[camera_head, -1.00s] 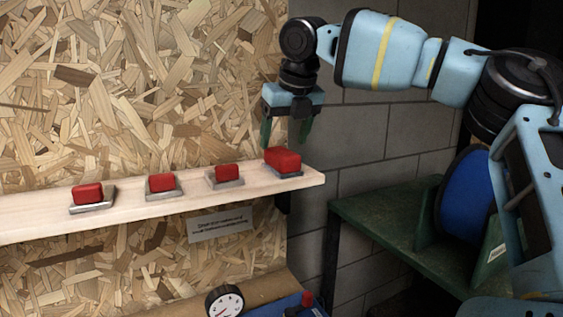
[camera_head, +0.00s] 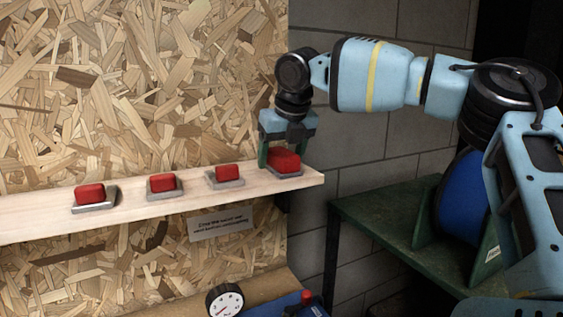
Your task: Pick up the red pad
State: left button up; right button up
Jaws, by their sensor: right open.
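Several red pads sit on grey plates along a pale wooden shelf (camera_head: 40,212). The rightmost red pad (camera_head: 285,160) is near the shelf's right end, on its grey plate (camera_head: 288,174). The other red pads (camera_head: 229,172), (camera_head: 162,183) and (camera_head: 90,194) stand in a row to the left. My right gripper (camera_head: 284,158) points down over the rightmost pad, its green fingers open on either side of it. The fingers partly cover the pad, and I cannot tell whether they touch it. My left gripper is not in view.
A small label (camera_head: 220,224) hangs below the shelf. A round gauge (camera_head: 225,300) and a blue object with a red knob (camera_head: 306,297) are lower down. A green table (camera_head: 385,225) with a blue disc (camera_head: 462,197) stands at right. The air above the shelf's left is free.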

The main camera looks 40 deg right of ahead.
aim_at(281, 151)
jog(key=shift+f, duration=0.2)
jog(key=shift+c, duration=0.3)
jog(key=c, duration=0.9)
jog(key=shift+r, duration=0.15)
notch_tip(281, 151, up, 10)
jog(key=shift+r, duration=0.15)
jog(key=o, duration=0.5)
jog(key=c, duration=0.4)
